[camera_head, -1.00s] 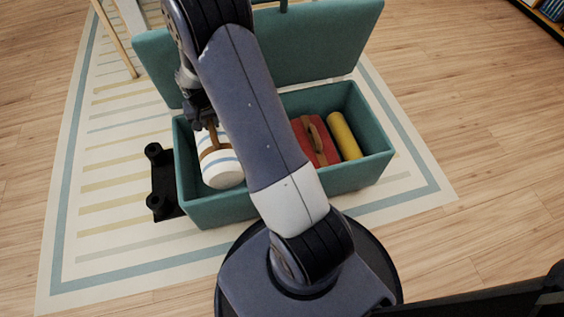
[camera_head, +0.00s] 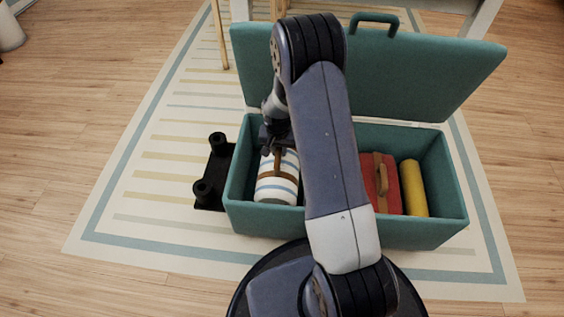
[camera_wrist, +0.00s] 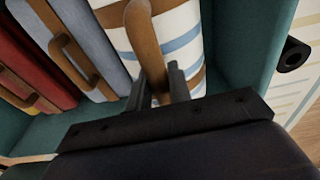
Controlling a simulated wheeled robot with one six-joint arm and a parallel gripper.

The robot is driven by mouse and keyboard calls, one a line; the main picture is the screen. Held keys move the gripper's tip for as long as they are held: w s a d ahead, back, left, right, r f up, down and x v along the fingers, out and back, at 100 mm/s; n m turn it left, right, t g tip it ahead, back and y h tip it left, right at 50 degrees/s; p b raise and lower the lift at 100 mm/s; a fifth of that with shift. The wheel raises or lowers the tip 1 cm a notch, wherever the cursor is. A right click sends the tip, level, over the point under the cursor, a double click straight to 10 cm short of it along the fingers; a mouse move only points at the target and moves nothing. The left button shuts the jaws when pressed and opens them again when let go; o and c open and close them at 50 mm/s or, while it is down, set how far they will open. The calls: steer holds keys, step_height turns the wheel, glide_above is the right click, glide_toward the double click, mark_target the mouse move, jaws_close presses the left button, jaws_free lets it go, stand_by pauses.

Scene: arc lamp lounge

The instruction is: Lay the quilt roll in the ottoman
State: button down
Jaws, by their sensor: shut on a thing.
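The quilt roll (camera_head: 275,190) is white with blue stripes and brown straps. It lies inside the left end of the open teal ottoman (camera_head: 300,222), lengthwise from front to back. My gripper (camera_head: 277,143) is above the roll, shut on its brown carrying handle. In the wrist view the fingers (camera_wrist: 158,88) close around that handle, and the striped roll (camera_wrist: 180,45) fills the space beyond, beside the teal wall. Whether the roll rests on the ottoman floor cannot be told. My arm hides the ottoman's middle in the head view.
A red case (camera_head: 394,185) and a yellow roll (camera_head: 413,188) lie in the right part of the ottoman. A blue-grey case (camera_wrist: 85,35) sits beside the quilt roll. The lid (camera_head: 420,72) stands open behind. A black rack (camera_head: 213,178) is left of the ottoman.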

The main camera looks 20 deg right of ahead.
steer(key=shift+w+f+b, duration=0.1)
steer(key=shift+f+b, duration=0.7)
steer(key=shift+f, duration=1.6)
steer(key=shift+f, duration=0.2)
steer(key=c, duration=1.3)
jaws_free()
steer(key=r+p, duration=0.1)
steer(key=r, duration=0.3)
steer(key=s+r+p, duration=0.1)
steer(key=r, duration=0.3)
steer(key=r+p, duration=0.2)
steer(key=r, duration=0.2)
steer(key=shift+s+a+r, duration=0.1)
steer(key=shift+s+a, duration=0.15)
steer(key=shift+a, duration=0.05)
